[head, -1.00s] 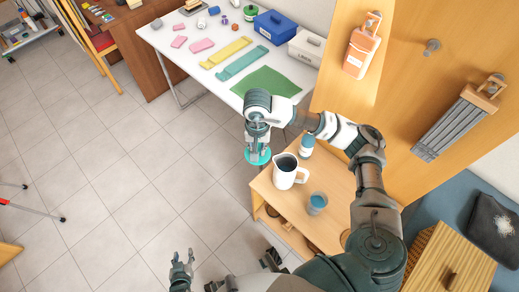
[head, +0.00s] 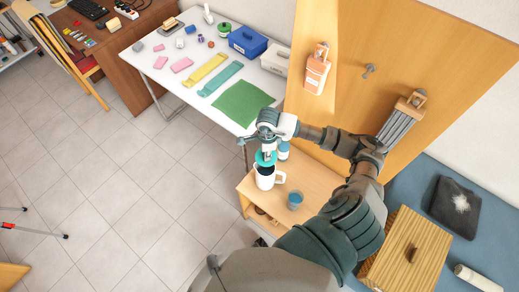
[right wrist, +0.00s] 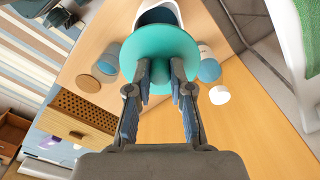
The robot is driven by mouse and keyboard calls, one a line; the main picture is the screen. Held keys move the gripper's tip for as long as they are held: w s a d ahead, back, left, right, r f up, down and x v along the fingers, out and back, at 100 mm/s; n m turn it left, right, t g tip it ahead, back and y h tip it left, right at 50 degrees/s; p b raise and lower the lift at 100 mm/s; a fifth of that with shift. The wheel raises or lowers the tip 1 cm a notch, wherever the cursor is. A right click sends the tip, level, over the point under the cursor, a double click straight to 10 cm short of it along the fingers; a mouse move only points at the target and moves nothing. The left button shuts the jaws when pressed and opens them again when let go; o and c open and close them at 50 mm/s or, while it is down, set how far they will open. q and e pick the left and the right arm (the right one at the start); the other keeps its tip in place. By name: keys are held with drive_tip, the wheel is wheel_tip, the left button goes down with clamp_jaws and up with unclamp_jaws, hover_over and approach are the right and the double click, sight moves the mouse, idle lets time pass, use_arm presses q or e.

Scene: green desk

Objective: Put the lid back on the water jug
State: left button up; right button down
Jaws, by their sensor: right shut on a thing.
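My right gripper (head: 266,150) is shut on the teal lid (head: 265,160), holding it by its knob. The white water jug (head: 266,180) stands upright on the small wooden table, directly below the lid in the head view. In the right wrist view, the gripper fingers (right wrist: 161,75) pinch the knob, and the round lid (right wrist: 160,45) hides part of the jug (right wrist: 172,5). The jug's dark opening shows past the lid's far edge, so the lid is not seated flush. Whether lid and rim touch is unclear. My left gripper is not identifiable.
A blue cup (head: 295,201) stands right of the jug on the wooden table (head: 318,180). A white-and-blue bottle (head: 283,151) stands close behind the jug. The tall wooden panel (head: 345,100) rises behind. The white desk (head: 158,68) is further left.

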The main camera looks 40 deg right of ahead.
drive_tip(key=shift+s+f, duration=0.1)
drive_tip(key=shift+f, duration=0.2)
wheel_tip(320, 180, down, 2)
drive_tip(key=shift+a+f+b, duration=0.1)
drive_tip(key=shift+b, duration=0.75)
use_arm(q)
drive_tip(key=w+d+b, duration=0.1)
drive_tip(key=w+b, duration=0.2)
drive_tip(key=w, duration=0.5)
drive_tip(key=shift+w+d+r, duration=0.3)
use_arm(e)
drive_tip(key=shift+f, duration=2.2)
use_arm(q)
drive_tip(key=shift+f+b, duration=0.2)
drive_tip(key=shift+b, duration=0.1)
use_arm(e)
drive_tip(key=shift+r, duration=0.1)
